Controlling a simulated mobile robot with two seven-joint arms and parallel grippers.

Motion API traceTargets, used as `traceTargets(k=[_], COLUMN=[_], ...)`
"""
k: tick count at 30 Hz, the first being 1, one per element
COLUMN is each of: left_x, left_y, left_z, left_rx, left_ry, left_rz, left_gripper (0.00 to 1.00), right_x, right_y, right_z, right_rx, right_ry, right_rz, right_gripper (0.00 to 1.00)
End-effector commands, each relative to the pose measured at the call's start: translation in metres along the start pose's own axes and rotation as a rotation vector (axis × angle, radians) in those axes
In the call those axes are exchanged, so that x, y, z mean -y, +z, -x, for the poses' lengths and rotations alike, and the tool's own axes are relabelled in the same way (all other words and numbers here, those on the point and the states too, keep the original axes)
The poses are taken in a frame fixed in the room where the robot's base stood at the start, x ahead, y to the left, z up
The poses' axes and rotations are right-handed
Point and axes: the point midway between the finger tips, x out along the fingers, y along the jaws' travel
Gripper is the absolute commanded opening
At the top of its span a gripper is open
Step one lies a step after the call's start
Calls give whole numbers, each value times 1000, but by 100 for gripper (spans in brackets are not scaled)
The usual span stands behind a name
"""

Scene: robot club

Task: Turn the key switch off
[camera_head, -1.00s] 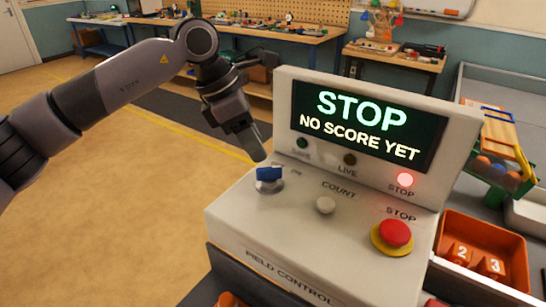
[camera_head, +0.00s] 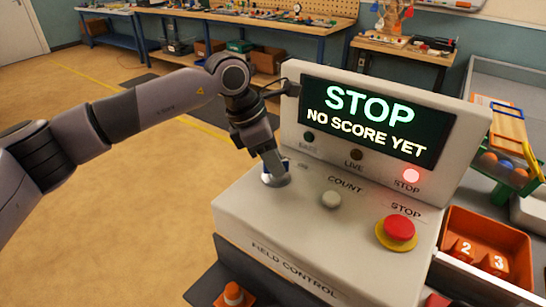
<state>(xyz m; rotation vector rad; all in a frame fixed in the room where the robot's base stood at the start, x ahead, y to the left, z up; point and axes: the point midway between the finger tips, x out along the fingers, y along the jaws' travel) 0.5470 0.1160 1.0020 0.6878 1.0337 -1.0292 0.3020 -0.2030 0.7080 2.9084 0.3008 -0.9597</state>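The key switch (camera_head: 277,181) is on the left of the control box's sloping top; its round silver base shows. My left gripper (camera_head: 274,167) reaches down over it from above and behind, and its fingers cover nearly all of the blue key. The fingertips are at the key, but I cannot tell whether they grip it. The control box (camera_head: 250,215) carries a screen (camera_head: 375,118) reading "STOP" and "NO SCORE YET". The red STOP lamp (camera_head: 411,176) is lit; the other two lamps are dark. My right gripper is not in view.
An orange bin (camera_head: 487,238) with numbered blocks stands at the right. An orange cone (camera_head: 234,294) is below the box. Open floor lies left.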

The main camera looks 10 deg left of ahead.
Motion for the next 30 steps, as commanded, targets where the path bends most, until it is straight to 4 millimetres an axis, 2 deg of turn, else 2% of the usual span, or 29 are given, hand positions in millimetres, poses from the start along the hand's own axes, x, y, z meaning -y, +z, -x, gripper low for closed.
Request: traceTargets(k=[1,2,3,17,30], left_x=[0,0,0,1,3], left_y=[0,0,0,-1,-2], left_z=[0,0,0,-2,-6], left_rx=[0,0,0,-2,-3], left_ry=[0,0,0,16,140], left_rz=[0,0,0,37,333], left_gripper=[11,1,0,0,0], right_x=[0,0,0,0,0], right_y=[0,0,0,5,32], right_z=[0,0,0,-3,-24], right_rx=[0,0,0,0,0], right_ry=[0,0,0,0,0], right_rz=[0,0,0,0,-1], right_gripper=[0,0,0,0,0])
